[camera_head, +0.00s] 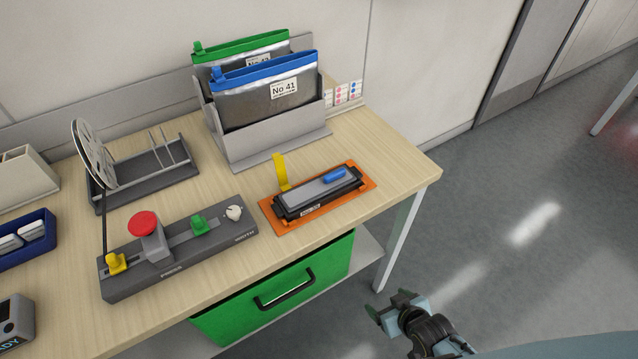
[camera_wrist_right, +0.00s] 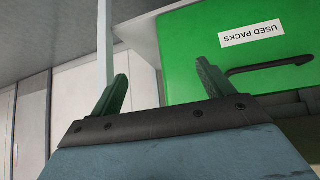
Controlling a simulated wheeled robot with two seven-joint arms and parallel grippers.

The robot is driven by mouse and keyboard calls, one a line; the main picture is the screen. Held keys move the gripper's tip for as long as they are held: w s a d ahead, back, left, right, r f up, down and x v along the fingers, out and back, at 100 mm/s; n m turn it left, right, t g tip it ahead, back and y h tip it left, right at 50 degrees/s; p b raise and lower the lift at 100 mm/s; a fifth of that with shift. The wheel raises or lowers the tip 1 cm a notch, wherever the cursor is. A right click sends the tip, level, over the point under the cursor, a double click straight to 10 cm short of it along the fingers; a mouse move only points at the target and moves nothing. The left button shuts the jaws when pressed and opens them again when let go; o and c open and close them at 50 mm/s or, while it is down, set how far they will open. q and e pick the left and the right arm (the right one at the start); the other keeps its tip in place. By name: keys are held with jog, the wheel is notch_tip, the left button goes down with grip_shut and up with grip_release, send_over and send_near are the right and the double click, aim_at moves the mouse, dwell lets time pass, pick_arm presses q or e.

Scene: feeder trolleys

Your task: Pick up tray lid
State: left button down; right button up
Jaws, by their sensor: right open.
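The tray (camera_head: 291,209) is black and sits on an orange mat (camera_head: 366,184) near the table's right end. Its grey lid (camera_head: 304,195) lies on top and carries a blue handle (camera_head: 336,174). A yellow upright tab (camera_head: 281,171) stands at the tray's back left. My right gripper (camera_head: 388,302) is open and empty, off the table's front right edge and below the top, well apart from the lid. In the right wrist view its two green fingers (camera_wrist_right: 160,88) are spread with nothing between them. My left gripper is not in view.
A green drawer (camera_head: 275,290), labelled USED PACKS in the wrist view (camera_wrist_right: 190,60), is under the table (camera_head: 225,262). A table leg (camera_head: 402,235) stands near my right gripper. A press fixture (camera_head: 178,245), a reel stand (camera_head: 145,175) and a pouch rack (camera_head: 265,145) surround the tray's left and back.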

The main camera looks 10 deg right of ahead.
jog(key=w+a+r+t+y, duration=0.1)
jog(key=w+r, duration=0.2)
jog(key=r, duration=0.3)
jog(key=w+a+r+t, duration=0.1)
jog(key=w+r+t, duration=0.1)
jog(key=w+r, duration=0.3)
jog(key=n+t+y, duration=0.1)
jog(key=t+y, duration=0.2)
jog(key=t, duration=0.1)
send_near(337, 175)
jog(key=x, duration=0.5)
jog(key=shift+f, duration=0.15)
jog(key=shift+b+x, duration=0.55)
jog(key=shift+x, duration=2.4)
jog(key=c, duration=1.1)
